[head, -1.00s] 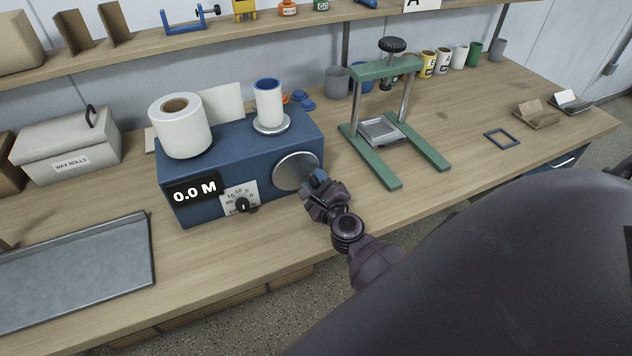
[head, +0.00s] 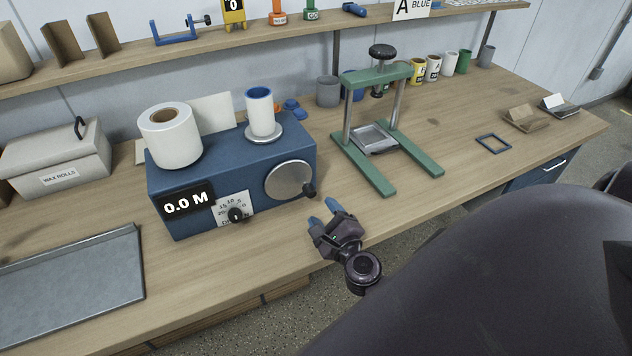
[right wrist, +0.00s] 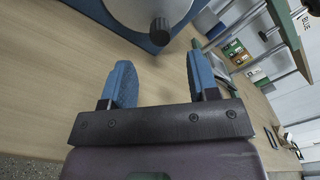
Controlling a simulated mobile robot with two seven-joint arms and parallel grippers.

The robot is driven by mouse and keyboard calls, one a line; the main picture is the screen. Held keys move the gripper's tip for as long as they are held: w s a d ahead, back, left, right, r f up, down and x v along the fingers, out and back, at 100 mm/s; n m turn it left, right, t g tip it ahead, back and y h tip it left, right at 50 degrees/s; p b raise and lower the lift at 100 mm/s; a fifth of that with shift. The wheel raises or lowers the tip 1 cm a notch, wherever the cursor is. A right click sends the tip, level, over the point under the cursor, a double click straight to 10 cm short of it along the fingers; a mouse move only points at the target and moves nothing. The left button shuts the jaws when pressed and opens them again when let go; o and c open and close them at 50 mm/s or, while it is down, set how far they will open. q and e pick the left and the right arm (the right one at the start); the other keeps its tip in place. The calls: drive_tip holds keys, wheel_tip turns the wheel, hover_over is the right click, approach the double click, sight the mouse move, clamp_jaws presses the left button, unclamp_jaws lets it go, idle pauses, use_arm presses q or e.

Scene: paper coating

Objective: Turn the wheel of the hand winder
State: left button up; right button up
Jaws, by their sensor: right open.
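The hand winder (head: 165,200) is a blue box on the bench with a white paper roll (head: 170,138) and a blue-ended core (head: 262,112) on top. Its display reads 0.0 M. The round grey wheel (head: 287,180) is on its front right, with a dark knob (head: 309,191) at the wheel's lower right. In the right wrist view the knob (right wrist: 160,31) shows ahead of the fingers, apart from them. My right gripper (head: 324,213) is open and empty, just below and right of the knob. My left gripper is not in view.
A green press (head: 376,74) stands right of the winder. A grey metal tray (head: 70,285) lies at the left front, with a wax rolls box (head: 55,160) behind it. Several cups stand at the back. Bare bench lies in front of the winder.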

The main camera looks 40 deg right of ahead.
drive_tip(key=shift+v, duration=1.3)
